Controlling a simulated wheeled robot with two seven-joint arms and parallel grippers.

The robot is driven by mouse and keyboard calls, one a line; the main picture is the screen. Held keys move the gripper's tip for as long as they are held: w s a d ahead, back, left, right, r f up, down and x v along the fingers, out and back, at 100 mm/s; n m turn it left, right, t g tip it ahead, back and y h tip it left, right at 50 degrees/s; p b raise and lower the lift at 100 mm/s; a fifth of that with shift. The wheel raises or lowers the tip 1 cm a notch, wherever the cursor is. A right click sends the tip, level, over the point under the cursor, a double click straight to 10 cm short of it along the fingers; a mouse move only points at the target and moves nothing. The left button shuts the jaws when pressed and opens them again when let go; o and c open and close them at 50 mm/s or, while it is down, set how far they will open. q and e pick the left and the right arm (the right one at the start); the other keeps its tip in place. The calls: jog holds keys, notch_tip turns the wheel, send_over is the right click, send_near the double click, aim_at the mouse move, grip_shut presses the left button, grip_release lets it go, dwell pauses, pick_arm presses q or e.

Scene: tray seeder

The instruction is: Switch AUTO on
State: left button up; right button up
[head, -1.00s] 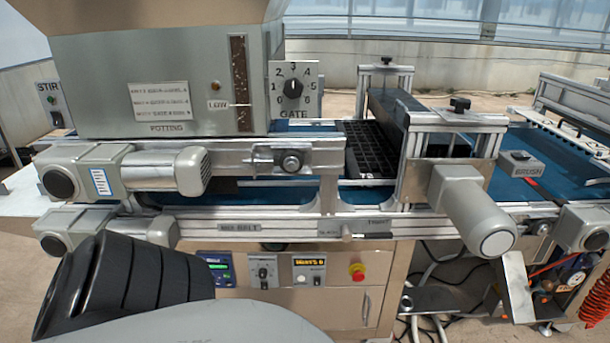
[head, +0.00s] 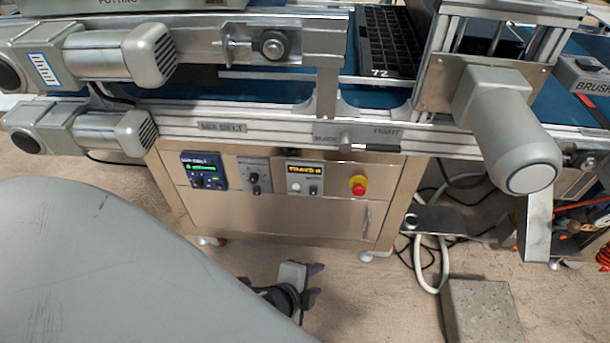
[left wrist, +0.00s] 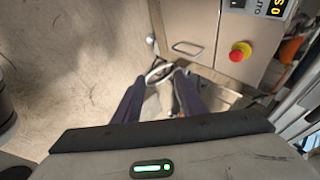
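The control cabinet's front holds a tray-counter panel (head: 304,179) with a lit display, a white button and a small black switch (head: 314,189). In the left wrist view, part of an AUTO label (left wrist: 260,6) shows beside the display at the upper right edge. The switch's position is too small to tell. My left gripper (head: 314,281) is below and in front of the cabinet, apart from the panel. Its two dark fingers (left wrist: 160,76) are spread with nothing between them. My right gripper is in neither view.
A red emergency stop (head: 358,186) sits right of the panel; it also shows in the left wrist view (left wrist: 240,51). A knob panel (head: 255,176) and blue screen (head: 204,170) are to the left. A grey motor (head: 508,130) juts out above right. A concrete block (head: 481,311) stands on the floor.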

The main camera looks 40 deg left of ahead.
pick_arm(q)
jog(key=w+a+f+m+t+y+b, duration=0.1)
jog(key=w+a+f+m+y+b, duration=0.15)
jog(key=w+a+m+b, duration=0.35)
jog(key=m+t+y, duration=0.2)
jog(key=m+y, duration=0.3)
jog(key=m, duration=0.5)
send_near(313, 193)
jog(key=shift+h, duration=0.25)
jog(key=b+x, duration=0.3)
jog(key=x, duration=0.2)
jog(key=shift+w+a+b, duration=0.15)
jog(key=shift+a+b, duration=0.05)
jog(key=shift+b, duration=0.2)
jog(key=shift+w+a+f, duration=0.15)
jog(key=shift+w+a, duration=0.25)
jog(key=shift+w, duration=0.2)
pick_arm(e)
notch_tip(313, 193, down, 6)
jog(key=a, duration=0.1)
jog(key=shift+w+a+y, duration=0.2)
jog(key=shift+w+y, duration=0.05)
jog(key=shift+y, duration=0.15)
pick_arm(q)
jog(key=shift+c, duration=0.5)
